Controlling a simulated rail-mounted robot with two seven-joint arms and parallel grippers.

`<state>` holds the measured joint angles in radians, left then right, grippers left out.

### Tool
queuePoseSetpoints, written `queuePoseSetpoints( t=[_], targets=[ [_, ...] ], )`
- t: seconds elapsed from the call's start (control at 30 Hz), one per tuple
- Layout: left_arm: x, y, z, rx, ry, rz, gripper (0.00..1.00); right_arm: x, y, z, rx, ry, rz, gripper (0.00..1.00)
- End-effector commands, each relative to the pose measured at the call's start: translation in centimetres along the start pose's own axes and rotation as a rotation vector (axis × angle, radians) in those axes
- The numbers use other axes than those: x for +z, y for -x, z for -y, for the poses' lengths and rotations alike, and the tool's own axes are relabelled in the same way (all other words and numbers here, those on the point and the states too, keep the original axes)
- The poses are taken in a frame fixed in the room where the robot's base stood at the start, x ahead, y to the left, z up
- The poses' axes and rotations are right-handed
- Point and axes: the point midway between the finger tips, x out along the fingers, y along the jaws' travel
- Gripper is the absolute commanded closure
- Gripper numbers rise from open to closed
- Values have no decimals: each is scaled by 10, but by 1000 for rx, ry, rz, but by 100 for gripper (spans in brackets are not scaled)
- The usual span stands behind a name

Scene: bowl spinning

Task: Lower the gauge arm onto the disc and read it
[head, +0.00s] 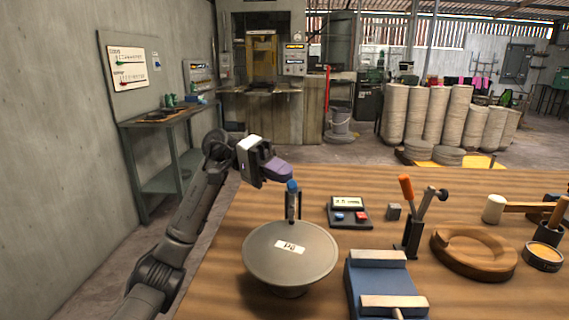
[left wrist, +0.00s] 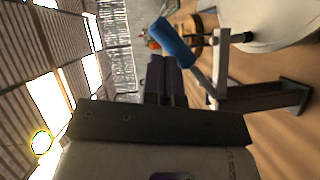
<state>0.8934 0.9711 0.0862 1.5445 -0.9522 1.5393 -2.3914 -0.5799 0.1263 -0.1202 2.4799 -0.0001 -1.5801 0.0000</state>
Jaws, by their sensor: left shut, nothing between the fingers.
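The disc (head: 262,262) is a wide grey round plate with a white label, on a stand on the table; its pale edge (left wrist: 268,22) shows in the left wrist view. Behind it stands the gauge (head: 298,208), a slim post with a blue grip (head: 292,185) on top. In the left wrist view the gauge arm (left wrist: 222,72) reaches toward the disc, with a dark tip; I cannot tell whether the tip touches. My left gripper (head: 284,172) has purple fingers, shut and empty, close beside the blue grip (left wrist: 172,42). My right gripper is out of view.
A readout box (head: 348,203) with blue and red buttons stands right of the gauge.

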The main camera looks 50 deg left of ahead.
Motion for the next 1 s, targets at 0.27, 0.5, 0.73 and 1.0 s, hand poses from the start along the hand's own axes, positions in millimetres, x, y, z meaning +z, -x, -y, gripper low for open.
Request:
queuePoseSetpoints(
  t=[0.27,0.5,0.73,1.0],
  targets=[
    [-19,30,-31,-2,2,-15,100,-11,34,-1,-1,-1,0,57],
    [-13,76,-41,-4,3,-16,100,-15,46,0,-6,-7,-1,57],
    [-9,107,-51,-3,2,-15,100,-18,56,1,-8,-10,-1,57],
    [-7,122,-54,-2,1,-13,100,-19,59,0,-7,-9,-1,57]
  ],
)
